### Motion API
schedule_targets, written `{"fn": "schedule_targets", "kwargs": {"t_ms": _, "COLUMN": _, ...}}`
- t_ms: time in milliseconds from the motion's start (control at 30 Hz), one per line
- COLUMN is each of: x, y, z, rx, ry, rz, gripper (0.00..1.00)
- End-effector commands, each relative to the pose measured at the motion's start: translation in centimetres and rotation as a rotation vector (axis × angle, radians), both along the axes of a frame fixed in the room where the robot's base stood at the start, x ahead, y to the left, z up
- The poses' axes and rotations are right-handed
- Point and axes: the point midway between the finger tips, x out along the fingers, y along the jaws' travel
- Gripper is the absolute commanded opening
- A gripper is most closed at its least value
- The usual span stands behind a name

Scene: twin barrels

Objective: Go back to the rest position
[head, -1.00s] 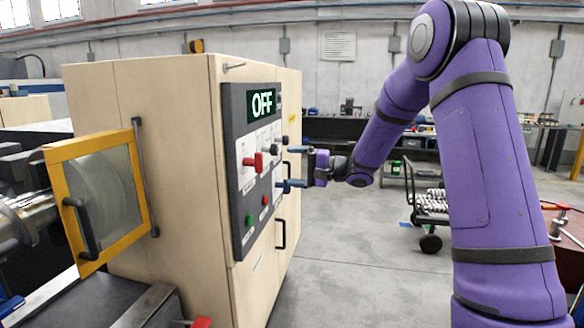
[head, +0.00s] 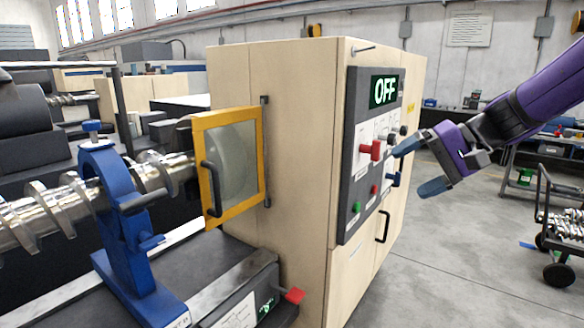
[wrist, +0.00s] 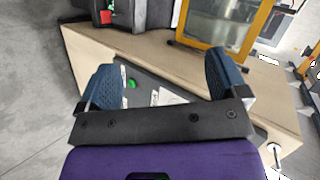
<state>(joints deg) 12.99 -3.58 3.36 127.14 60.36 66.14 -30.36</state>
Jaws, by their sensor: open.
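My gripper (head: 421,167) is open and empty, with two blue fingertips spread apart in front of the control panel (head: 346,208). In the head view it hangs to the right of the panel, level with its lower knobs and buttons. The panel's display (head: 384,91) reads OFF. A red switch (head: 371,150) sits on the panel, with a green button (head: 356,207) and a red button (head: 374,190) below. In the wrist view the fingers (wrist: 165,85) stand over the cabinet face, and a green button (wrist: 132,84) shows between them.
The beige cabinet (head: 300,130) stands close by, with a yellow-framed window (head: 203,170) on its left side. A machine with a metal screw and blue support (head: 130,225) fills the left. A dark cart (head: 545,240) stands at the far right. The grey floor (head: 450,270) between is clear.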

Motion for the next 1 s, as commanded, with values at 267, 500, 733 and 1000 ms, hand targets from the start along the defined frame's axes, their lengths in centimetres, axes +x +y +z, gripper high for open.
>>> {"fn": "schedule_targets", "kwargs": {"t_ms": 267, "x": -9.0, "y": -0.6, "z": 0.3, "rx": -0.328, "ry": -0.017, "rz": 0.049, "gripper": 0.92}}
{"fn": "schedule_targets", "kwargs": {"t_ms": 500, "x": -15.3, "y": -2.8, "z": 0.1, "rx": -0.6, "ry": -0.089, "rz": 0.036, "gripper": 0.92}}
{"fn": "schedule_targets", "kwargs": {"t_ms": 733, "x": -19.6, "y": -5.6, "z": -0.1, "rx": -0.817, "ry": -0.192, "rz": -0.008, "gripper": 0.92}}
{"fn": "schedule_targets", "kwargs": {"t_ms": 1000, "x": -21.4, "y": -7.1, "z": -0.1, "rx": -0.92, "ry": -0.256, "rz": -0.042, "gripper": 0.92}}
